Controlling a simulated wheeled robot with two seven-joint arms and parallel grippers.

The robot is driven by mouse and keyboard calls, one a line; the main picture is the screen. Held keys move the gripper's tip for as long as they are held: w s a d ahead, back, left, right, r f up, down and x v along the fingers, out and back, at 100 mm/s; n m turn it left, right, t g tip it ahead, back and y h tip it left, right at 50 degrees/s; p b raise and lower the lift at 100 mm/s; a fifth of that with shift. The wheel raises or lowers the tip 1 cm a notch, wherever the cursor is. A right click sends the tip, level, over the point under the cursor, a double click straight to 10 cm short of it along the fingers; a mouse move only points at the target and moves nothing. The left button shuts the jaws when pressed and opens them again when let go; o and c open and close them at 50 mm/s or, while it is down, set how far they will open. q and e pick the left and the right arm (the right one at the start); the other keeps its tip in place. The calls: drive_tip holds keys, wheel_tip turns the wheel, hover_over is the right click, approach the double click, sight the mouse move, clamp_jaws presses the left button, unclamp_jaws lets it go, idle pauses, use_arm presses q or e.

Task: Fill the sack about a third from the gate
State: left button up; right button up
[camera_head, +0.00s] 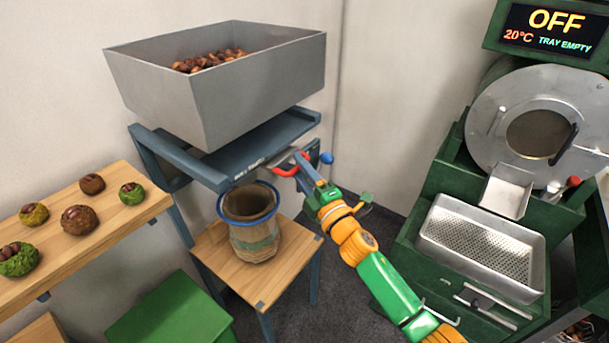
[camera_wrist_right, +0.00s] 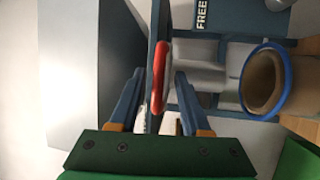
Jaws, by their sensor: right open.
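A grey hopper (camera_head: 255,98) holds brown chestnuts (camera_head: 208,61) and stands on a blue frame. A sack (camera_head: 255,240) with a blue rim stands upright, mouth up, on a small wooden stand below the frame's front. Its open mouth also shows in the right wrist view (camera_wrist_right: 284,108). My right gripper (camera_head: 302,170) is at the frame's front right, above and right of the sack. In the right wrist view its open fingers (camera_wrist_right: 160,88) stand on either side of a red handle (camera_wrist_right: 158,72); contact cannot be told. The sack's fill level is not clear.
At right is a green roaster with a perforated tray (camera_head: 478,248) and a display (camera_head: 552,28) reading OFF, TRAY EMPTY. A blue knob (camera_head: 326,158) sits beside my gripper.

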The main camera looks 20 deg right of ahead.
drive_tip(key=v, duration=0.5)
drive_tip(key=shift+s+b, duration=0.35)
drive_tip(key=shift+d, duration=0.1)
idle(0.5)
drive_tip(key=s+d+f+m+g+h, duration=0.2)
drive_tip(key=s+f+m+g, duration=0.1)
drive_tip(key=f, duration=0.7)
drive_tip(key=s+d+f+m+g+h, duration=0.1)
drive_tip(key=s+f+m+g, duration=0.2)
drive_tip(key=f, duration=0.7)
drive_tip(key=s+d+f+m+g+h, duration=0.2)
drive_tip(key=s+f+m, duration=0.2)
drive_tip(key=f, duration=0.7)
drive_tip(key=s+f+m+g, duration=0.2)
drive_tip(key=s+f, duration=0.3)
drive_tip(key=s, duration=0.6)
drive_tip(key=s+f+m+g, duration=0.3)
drive_tip(key=s+f, duration=0.3)
drive_tip(key=s, duration=0.4)
drive_tip(key=s+a+f+m+g, duration=0.1)
drive_tip(key=s+f+g, duration=0.4)
drive_tip(key=s, duration=0.6)
drive_tip(key=shift+s+f+m, duration=0.3)
drive_tip(key=shift+f+m, duration=0.2)
drive_tip(key=shift+m, duration=0.4)
